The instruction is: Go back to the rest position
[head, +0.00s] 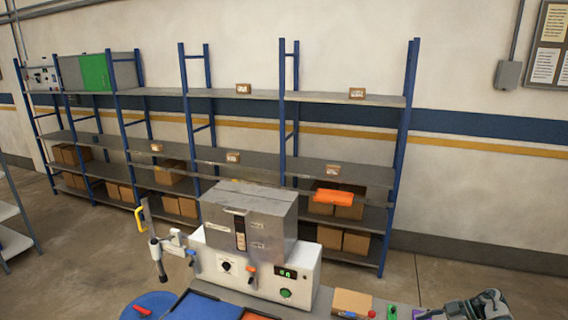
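My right gripper (488,303) shows at the bottom right edge, dark grey and partly cut off by the frame. Its fingers are small and overlap, so I cannot tell whether it is open or shut. I see nothing held in it. My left gripper is not in view. The washer machine (250,245) stands on the bench ahead, with a grey metal box on a white base with knobs and a green display. The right gripper is apart from it, to its right and nearer.
A blue tray (203,308) and a round blue disc (150,300) lie at the bench's front left. A small cardboard box (351,301) sits right of the machine. A jointed metal fixture (158,258) stands to its left. Blue-framed shelves (330,97) line the wall behind.

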